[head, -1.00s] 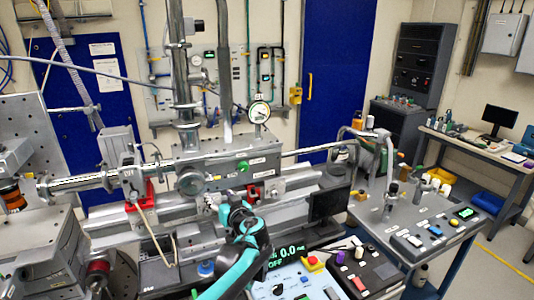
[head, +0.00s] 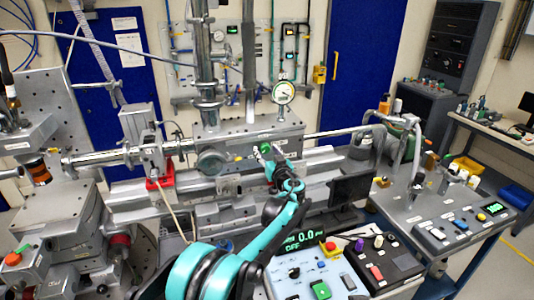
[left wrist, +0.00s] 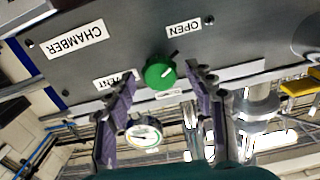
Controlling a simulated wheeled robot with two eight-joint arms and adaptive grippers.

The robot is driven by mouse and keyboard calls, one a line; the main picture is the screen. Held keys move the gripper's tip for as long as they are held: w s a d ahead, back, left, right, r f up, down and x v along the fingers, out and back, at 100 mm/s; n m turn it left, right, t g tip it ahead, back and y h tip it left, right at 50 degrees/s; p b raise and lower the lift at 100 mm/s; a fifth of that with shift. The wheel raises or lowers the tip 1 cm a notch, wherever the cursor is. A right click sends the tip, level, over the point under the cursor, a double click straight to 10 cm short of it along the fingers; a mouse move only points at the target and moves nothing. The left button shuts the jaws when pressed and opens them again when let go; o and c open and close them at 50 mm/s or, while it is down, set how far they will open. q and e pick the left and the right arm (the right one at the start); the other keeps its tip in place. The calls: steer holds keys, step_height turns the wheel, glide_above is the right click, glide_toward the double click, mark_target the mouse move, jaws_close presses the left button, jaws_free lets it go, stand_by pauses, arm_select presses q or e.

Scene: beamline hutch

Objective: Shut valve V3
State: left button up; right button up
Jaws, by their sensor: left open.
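Labels there, upside down, read OPEN (left wrist: 184,29), CHAMBER (left wrist: 78,40) and, partly covered, VENT (left wrist: 117,80). I cannot read a V3 tag. In the head view the green knob (head: 265,148) is on the grey chamber box (head: 222,143). My left gripper (left wrist: 160,78) is open, its two fingers on either side of the knob, with nothing clearly gripped. In the head view it (head: 272,158) reaches the box front. My right gripper is not in view.
A dial gauge (head: 284,92) stands above the box. A dark monitor (head: 350,190) is right of my arm. A control panel (head: 335,288) showing 0.0 and OFF lies below it. A horizontal beam pipe (head: 100,158) runs left of the box.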

arm_select(q)
steer(key=c, duration=1.1)
steer(key=shift+c, duration=0.2)
steer(key=shift+m, duration=0.4)
steer(key=m, duration=0.3)
steer(key=shift+m+p, duration=0.4)
steer(key=m, duration=0.5)
steer(key=shift+p, duration=0.3)
steer(key=m, duration=0.7)
steer(key=shift+f+m, duration=0.1)
steer(key=shift+m, duration=0.2)
steer(key=m, duration=0.6)
steer(key=shift+f+m+p, duration=0.1)
steer(key=shift+m+p, duration=0.2)
